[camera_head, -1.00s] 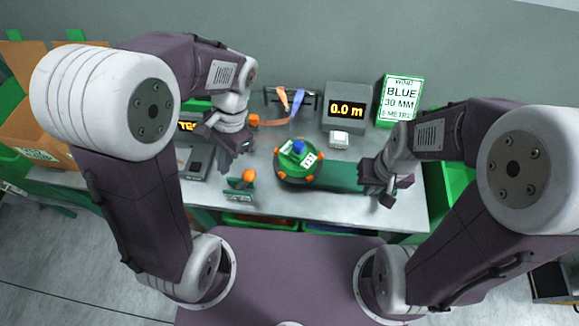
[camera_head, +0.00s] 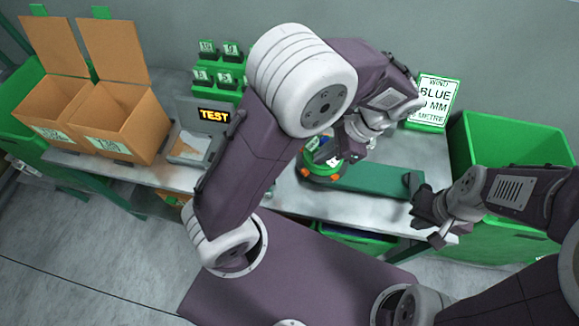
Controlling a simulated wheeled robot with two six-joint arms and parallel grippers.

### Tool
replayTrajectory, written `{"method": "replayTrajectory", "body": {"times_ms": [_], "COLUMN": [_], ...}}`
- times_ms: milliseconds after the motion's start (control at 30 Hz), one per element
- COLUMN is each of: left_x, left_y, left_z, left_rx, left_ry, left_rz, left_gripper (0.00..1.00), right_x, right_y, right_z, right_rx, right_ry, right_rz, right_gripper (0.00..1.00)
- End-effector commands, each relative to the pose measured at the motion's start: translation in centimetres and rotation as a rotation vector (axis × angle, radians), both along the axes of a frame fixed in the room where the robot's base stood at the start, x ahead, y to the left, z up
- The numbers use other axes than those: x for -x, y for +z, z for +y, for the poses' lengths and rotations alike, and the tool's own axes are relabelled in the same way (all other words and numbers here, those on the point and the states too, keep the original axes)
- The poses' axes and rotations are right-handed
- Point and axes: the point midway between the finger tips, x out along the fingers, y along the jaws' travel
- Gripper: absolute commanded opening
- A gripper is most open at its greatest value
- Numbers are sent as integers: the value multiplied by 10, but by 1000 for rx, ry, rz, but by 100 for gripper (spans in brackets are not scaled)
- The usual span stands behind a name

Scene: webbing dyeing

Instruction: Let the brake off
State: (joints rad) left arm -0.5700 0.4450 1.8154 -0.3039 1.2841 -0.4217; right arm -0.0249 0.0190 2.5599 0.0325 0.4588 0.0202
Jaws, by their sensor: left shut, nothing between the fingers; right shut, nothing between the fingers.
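The green round winder (camera_head: 312,175) with orange knobs stands on the bench, partly hidden behind my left arm. I cannot pick out which part is the brake. My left gripper (camera_head: 337,152) is shut and empty, just above or beside the winder's top; I cannot tell whether it touches. My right gripper (camera_head: 427,222) is shut and empty, near the bench's front right edge, right of the green base.
Two open cardboard boxes (camera_head: 128,128) stand at the left, beside a device reading TEST (camera_head: 213,115). Green holders (camera_head: 222,70) stand behind. A sign (camera_head: 434,100) reading WIND BLUE stands at the back. A large green bin (camera_head: 510,140) is at the right. My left arm hides the bench middle.

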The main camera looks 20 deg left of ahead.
Motion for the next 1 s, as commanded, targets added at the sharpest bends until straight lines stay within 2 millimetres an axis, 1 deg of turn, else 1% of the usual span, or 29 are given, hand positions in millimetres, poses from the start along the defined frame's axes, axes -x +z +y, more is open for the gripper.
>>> {"method": "replayTrajectory", "body": {"times_ms": [400, 467, 500, 600, 700, 833, 1000], "left_x": [14, 16, 19, 25, 29, 31, 31], "left_y": [-77, -87, -80, -77, -74, -74, -74], "left_z": [39, 43, 51, 64, 72, 76, 77], "left_rx": [-3, -1, 0, 1, 0, 0, 0], "left_ry": [3, 3, 4, 5, 3, 1, 1], "left_rz": [5, 5, 1, 1, 1, 0, 0], "left_gripper": [0, 0, 0, 0, 0, 0, 0], "right_x": [0, 0, 0, 0, 0, 0, 0], "right_y": [-12, -14, -9, -8, -7, -7, -7], "right_z": [0, 0, 0, 0, 0, 0, 0], "right_rx": [0, 0, 0, 0, 0, 0, 0], "right_ry": [0, 0, 0, 0, 0, 0, 0], "right_rz": [0, 0, 0, 0, 0, 0, 0], "right_gripper": [0, 0, 0, 0, 0, 0, 0]}}
